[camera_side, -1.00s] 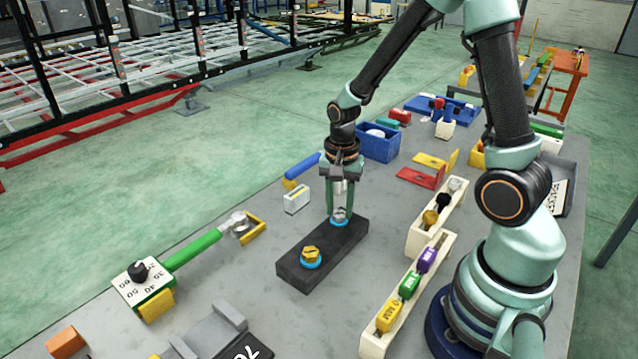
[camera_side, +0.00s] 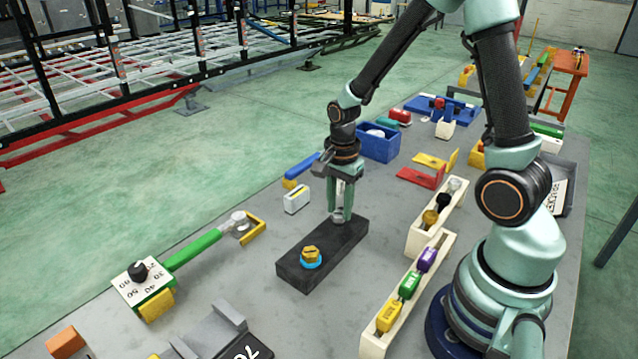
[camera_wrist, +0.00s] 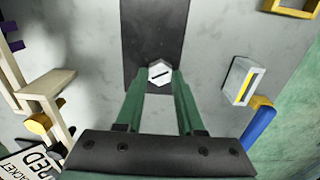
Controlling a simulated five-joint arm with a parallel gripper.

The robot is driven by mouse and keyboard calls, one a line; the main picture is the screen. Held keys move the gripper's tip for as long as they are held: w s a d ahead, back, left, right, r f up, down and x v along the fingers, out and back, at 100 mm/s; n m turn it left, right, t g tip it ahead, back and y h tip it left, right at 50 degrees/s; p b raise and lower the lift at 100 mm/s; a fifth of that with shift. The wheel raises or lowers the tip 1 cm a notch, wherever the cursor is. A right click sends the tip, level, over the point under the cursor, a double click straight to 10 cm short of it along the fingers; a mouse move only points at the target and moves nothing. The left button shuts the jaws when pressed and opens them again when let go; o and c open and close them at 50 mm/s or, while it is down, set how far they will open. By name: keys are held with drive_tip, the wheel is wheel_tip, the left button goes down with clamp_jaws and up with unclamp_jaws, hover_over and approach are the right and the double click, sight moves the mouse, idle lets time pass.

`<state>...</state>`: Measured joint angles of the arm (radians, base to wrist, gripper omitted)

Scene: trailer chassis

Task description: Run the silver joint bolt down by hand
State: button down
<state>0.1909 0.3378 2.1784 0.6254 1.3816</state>
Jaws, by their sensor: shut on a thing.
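The silver joint bolt (camera_side: 338,219) sits at the far end of the dark block (camera_side: 293,270). Its hex head with a dark line across the top shows in the wrist view (camera_wrist: 160,73). My gripper (camera_side: 341,213) points down from above and is shut on the bolt head. The wrist view shows both green fingertips (camera_wrist: 161,79) against the head's sides. The bolt's shank and any washer under it are hidden. A gold bolt (camera_side: 311,254) with a blue ring under it stands at the block's near end.
A torque wrench with a green handle (camera_side: 194,247) and a numbered dial lies to the left. Cream racks (camera_side: 375,338) with coloured pieces stand to the right of the block. A blue bin (camera_side: 381,147) and a small white box (camera_side: 297,201) stand behind it.

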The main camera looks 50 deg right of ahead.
sight(339, 213)
drive_tip(key=c, duration=0.5)
unclamp_jaws()
wheel_tip(339, 213, up, 12)
drive_tip(key=shift+r, duration=0.1)
idle(0.3)
drive_tip(key=s+a+r+n+t, duration=0.1)
drive_tip(key=a+r+n+t, duration=0.1)
drive_tip(key=n, duration=0.4)
drive_tip(key=s+a+r+n+t, duration=0.1)
drive_tip(key=s+a+r+n, duration=0.1)
drive_tip(key=n, duration=0.4)
drive_tip(key=s+a+r+n+t, duration=0.2)
drive_tip(key=r+n, duration=0.1)
drive_tip(key=n, duration=0.3)
drive_tip(key=shift+s+a+r+t, duration=0.15)
drive_tip(key=shift+a+r+t, duration=0.05)
drive_tip(key=shift+a+t, duration=0.1)
